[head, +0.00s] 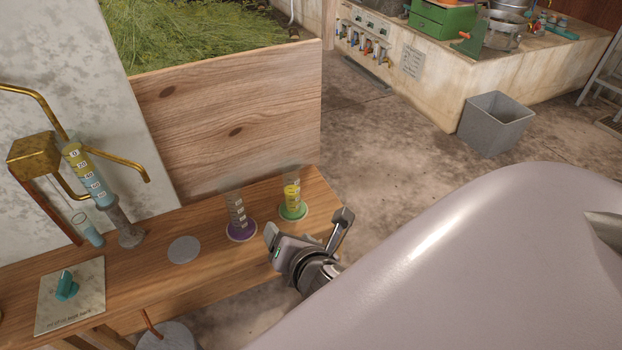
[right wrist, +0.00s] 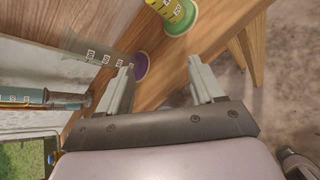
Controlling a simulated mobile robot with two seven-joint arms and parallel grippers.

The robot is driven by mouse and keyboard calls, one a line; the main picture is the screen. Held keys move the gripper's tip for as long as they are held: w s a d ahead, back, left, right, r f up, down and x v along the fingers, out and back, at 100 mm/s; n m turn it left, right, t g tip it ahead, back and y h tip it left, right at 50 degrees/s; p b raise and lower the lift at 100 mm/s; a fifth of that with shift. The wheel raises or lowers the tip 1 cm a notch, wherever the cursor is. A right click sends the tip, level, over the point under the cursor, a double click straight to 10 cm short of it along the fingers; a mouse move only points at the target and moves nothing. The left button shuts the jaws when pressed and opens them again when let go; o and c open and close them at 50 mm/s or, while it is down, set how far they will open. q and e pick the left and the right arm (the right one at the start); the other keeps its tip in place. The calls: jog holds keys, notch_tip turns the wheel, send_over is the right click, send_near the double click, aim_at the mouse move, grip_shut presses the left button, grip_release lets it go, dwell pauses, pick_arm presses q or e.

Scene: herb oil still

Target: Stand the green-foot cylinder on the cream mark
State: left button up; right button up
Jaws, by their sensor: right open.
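The green-foot cylinder (head: 292,198) stands upright near the right end of the wooden bench, with yellow liquid inside. It also shows at the top of the right wrist view (right wrist: 180,17). The purple-foot cylinder (head: 240,222) stands to its left; its foot also shows in the right wrist view (right wrist: 141,66). A thin pale edge shows around the purple foot; I cannot tell if this is the cream mark. My right gripper (head: 308,224) is open and empty, in front of the green-foot cylinder and apart from it.
A grey round disc (head: 184,249) lies bare on the bench (head: 210,262) left of the cylinders. A wooden panel (head: 235,115) rises behind.

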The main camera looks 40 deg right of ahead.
jog(key=s+f+m+y, duration=0.1)
jog(key=s+f+m, duration=0.1)
jog(key=f+m, duration=0.2)
jog(key=s+a+f+m+y, duration=0.1)
jog(key=f+m, duration=0.4)
jog(key=m, duration=0.6)
jog(key=s+f+m+g+y, duration=0.1)
jog(key=s+f+m+y, duration=0.2)
jog(key=s+f+m, duration=0.2)
jog(key=m, duration=0.3)
jog(key=shift+s+a+f, duration=0.2)
jog(key=shift+s+a, duration=0.05)
jog(key=shift+a, duration=0.1)
